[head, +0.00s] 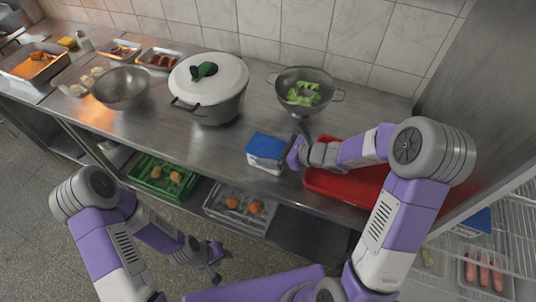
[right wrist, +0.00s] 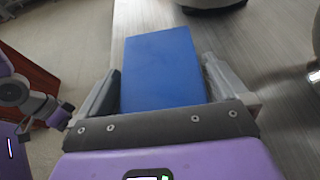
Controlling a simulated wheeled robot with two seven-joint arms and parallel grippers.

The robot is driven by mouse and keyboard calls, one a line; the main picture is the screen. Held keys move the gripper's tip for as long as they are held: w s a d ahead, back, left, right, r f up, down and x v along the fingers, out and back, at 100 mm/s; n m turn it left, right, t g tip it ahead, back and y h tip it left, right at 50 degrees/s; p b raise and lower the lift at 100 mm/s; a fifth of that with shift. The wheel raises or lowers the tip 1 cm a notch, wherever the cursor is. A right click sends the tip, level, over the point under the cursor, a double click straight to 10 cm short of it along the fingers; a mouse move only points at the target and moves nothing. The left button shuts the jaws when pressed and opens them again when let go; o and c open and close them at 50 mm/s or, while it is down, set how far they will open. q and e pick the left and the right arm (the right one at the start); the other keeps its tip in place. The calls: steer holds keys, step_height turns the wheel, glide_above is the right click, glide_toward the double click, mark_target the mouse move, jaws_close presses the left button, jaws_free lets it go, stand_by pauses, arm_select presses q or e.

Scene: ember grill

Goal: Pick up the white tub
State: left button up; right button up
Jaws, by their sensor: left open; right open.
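The white tub (head: 262,164) with a blue lid (head: 266,145) stands on the steel counter near its front edge in the head view. My right gripper (head: 292,152) is at the tub's right side, open. In the right wrist view the blue lid (right wrist: 162,70) lies between the two spread fingers of my right gripper (right wrist: 160,80), with a narrow gap showing on each side. The tub's white walls are hidden there. My left gripper (head: 216,264) is open and empty, low in front of the counter, away from the tub.
A red tray (head: 345,188) lies right of the tub, partly under my right arm. A lidded pot (head: 212,95), a colander (head: 305,88) with greens and a steel bowl (head: 121,90) stand behind and left. Green (head: 150,187) and grey (head: 222,212) crates sit below.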

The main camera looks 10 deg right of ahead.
steer(key=shift+c, duration=0.2)
steer(key=shift+r, duration=0.1)
steer(key=c, duration=1.1)
steer(key=shift+o, duration=0.2)
steer(key=shift+r, duration=0.1)
steer(key=shift+r, duration=0.55)
step_height(320, 180, up, 2)
steer(key=shift+r+p, duration=0.1)
steer(key=shift+p, duration=0.45)
steer(key=s+a+b, duration=1)
steer(key=s+b, duration=0.4)
steer(key=s, duration=0.1)
